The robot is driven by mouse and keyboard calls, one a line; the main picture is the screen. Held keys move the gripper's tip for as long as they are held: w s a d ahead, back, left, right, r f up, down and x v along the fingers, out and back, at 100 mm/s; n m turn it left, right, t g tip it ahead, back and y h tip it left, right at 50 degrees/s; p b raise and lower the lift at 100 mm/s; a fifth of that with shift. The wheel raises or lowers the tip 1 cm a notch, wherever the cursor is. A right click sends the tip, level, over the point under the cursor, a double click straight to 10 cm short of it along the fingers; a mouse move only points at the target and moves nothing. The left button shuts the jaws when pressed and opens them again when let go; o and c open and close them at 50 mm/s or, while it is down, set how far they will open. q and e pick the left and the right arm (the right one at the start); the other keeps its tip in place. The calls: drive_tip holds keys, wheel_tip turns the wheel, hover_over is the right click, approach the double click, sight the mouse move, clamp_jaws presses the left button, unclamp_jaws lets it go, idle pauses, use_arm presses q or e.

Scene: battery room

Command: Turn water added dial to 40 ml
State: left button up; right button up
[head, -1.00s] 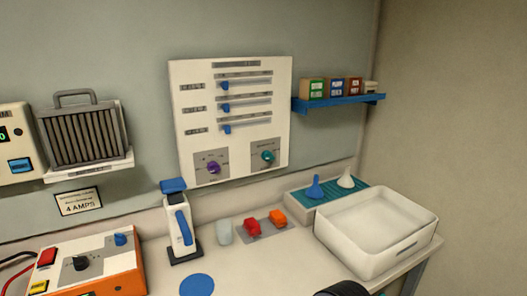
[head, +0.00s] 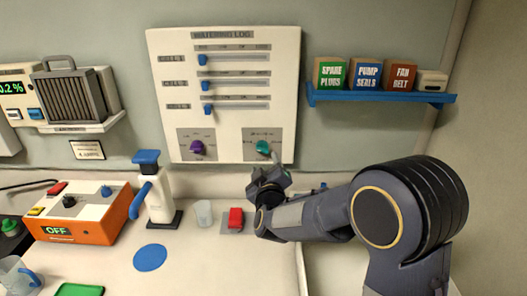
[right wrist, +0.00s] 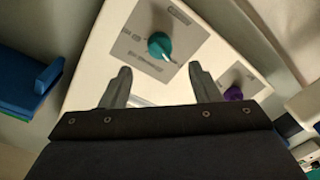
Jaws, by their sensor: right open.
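The white watering log panel (head: 284,124) hangs on the wall. A teal dial (head: 263,147) is at its lower right and a purple dial (head: 197,147) at its lower left; the print around them is too small to read. My right gripper (head: 272,172) is just below and in front of the teal dial. In the right wrist view its fingers (right wrist: 159,72) are apart and empty, with the teal dial (right wrist: 160,46) just beyond the gap, not between them. The dial's pale pointer shows toward the lower right there. The purple dial (right wrist: 233,93) is beyond the right finger. My left gripper is not in view.
Three sliders with blue knobs (head: 203,60) are above the dials. A blue shelf (head: 380,97) with boxes is at the right. On the counter stand a white and blue dispenser (head: 158,200), a clear cup (head: 204,213), a red part (head: 236,217) and an orange charger (head: 80,229).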

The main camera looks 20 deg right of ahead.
sight(263, 151)
drive_tip(key=w, duration=0.2)
drive_tip(key=w+d+p, duration=0.1)
drive_tip(key=w, duration=0.4)
drive_tip(key=shift+w+d+p, duration=0.2)
drive_tip(key=shift+w+p, duration=0.1)
drive_tip(key=shift+p, duration=0.05)
